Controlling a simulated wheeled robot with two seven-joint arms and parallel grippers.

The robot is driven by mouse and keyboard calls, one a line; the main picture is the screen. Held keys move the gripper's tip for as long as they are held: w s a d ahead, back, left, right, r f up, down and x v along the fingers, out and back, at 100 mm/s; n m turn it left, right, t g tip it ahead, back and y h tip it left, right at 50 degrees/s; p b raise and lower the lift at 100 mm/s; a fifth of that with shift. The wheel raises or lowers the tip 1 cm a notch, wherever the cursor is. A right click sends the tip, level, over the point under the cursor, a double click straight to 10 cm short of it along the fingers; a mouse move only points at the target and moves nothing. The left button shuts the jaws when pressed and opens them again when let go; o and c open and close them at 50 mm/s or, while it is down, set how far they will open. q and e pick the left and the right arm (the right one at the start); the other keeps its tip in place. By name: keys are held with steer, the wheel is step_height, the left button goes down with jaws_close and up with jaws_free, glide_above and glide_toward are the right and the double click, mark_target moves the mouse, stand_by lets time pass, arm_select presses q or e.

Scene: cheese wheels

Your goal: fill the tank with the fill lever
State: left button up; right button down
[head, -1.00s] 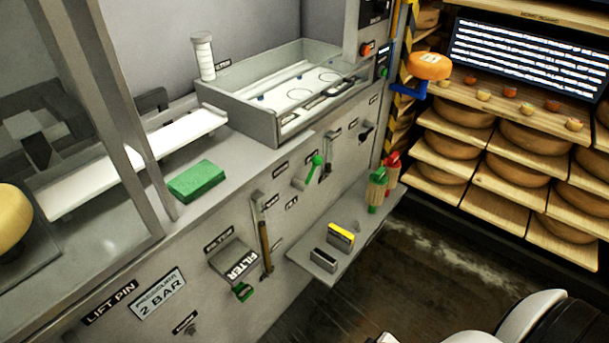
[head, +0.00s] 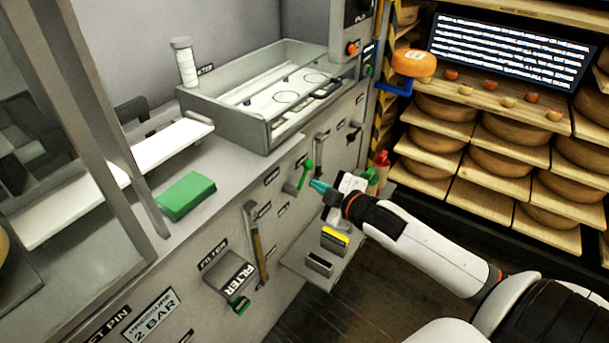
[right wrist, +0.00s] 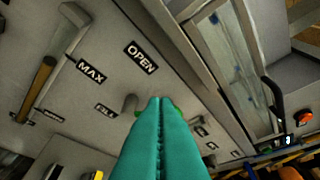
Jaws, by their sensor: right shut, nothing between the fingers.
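A grey tank (head: 222,112) with a clear front wall stands on the counter. Below it, a lever with a brown handle (head: 257,258) hangs on the panel; it also shows in the right wrist view (right wrist: 35,90). The FILL label (right wrist: 105,110) is between this lever and a green-handled lever (head: 306,171), below the MAX label (right wrist: 91,71). My right gripper (head: 318,185) is shut and empty, its teal fingers close to the green-handled lever. In the right wrist view its fingertips (right wrist: 165,104) cover most of that lever; contact cannot be told. My left gripper is not in view.
A small shelf (head: 300,255) below the panel holds a yellow-topped block (head: 335,239) and brushes, partly behind my right arm. A FILTER flap (head: 236,277) sticks out at lower left. A green sponge (head: 185,195) lies on the counter. Cheese shelves stand at right.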

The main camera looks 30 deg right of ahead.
steer(key=x, duration=1)
steer(key=shift+w+d+f+p, duration=0.1)
steer(key=shift+d+f+p, duration=0.05)
steer(key=shift+d+f, duration=0.6)
steer(key=shift+w+d+f+p, duration=0.1)
steer(key=shift+d+f+p, duration=0.05)
steer(key=shift+d+f, duration=0.6)
steer(key=shift+d+r, duration=0.1)
steer(key=shift+r, duration=0.1)
steer(key=shift+w+d+f+m+p, duration=0.1)
steer(key=shift+d+m+p, duration=0.2)
steer(key=shift+p, duration=0.25)
